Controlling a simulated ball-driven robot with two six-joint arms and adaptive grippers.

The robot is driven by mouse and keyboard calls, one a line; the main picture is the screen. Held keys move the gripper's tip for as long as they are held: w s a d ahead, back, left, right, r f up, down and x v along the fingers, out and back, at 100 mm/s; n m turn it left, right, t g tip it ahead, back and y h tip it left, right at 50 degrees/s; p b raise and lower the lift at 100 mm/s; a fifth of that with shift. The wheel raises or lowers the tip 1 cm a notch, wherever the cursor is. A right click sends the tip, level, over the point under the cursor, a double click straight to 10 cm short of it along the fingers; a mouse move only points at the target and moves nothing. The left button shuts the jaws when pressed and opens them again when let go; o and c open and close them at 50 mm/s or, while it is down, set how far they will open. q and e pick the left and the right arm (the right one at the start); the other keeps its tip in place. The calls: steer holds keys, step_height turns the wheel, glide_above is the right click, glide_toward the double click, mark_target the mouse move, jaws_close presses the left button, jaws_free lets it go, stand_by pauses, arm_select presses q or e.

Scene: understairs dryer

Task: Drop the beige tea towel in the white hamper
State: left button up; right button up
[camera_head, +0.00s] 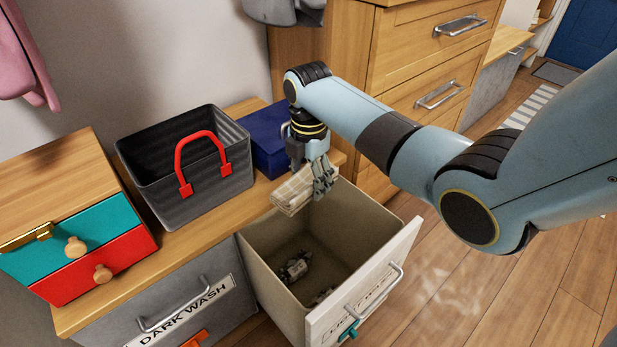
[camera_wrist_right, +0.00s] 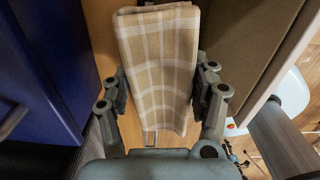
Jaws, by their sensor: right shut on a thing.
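The beige checked tea towel (camera_head: 292,191), folded into a flat bundle, is in my right gripper (camera_head: 322,178). The gripper is shut on it and points down at the back rim of the open white hamper. In the right wrist view the towel (camera_wrist_right: 158,60) lies between both fingers (camera_wrist_right: 160,92). The white hamper (camera_head: 362,228) is pulled out like a drawer, with a pale inside and a white front with a handle and label. A few small items lie on its floor. My left gripper is out of view.
A grey basket (camera_head: 190,190) with a red handle and a dark blue box (camera_head: 262,150) stand on the wooden top behind. A closed grey dark-wash drawer (camera_head: 160,305) is left of the hamper. Wooden drawers (camera_head: 420,60) rise behind my right arm. Floor to the right is clear.

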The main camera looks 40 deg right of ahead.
mark_target(309, 174)
steer(key=shift+r, duration=0.1)
steer(key=o, duration=1.3)
step_height(309, 174, up, 12)
steer(key=shift+f, duration=0.1)
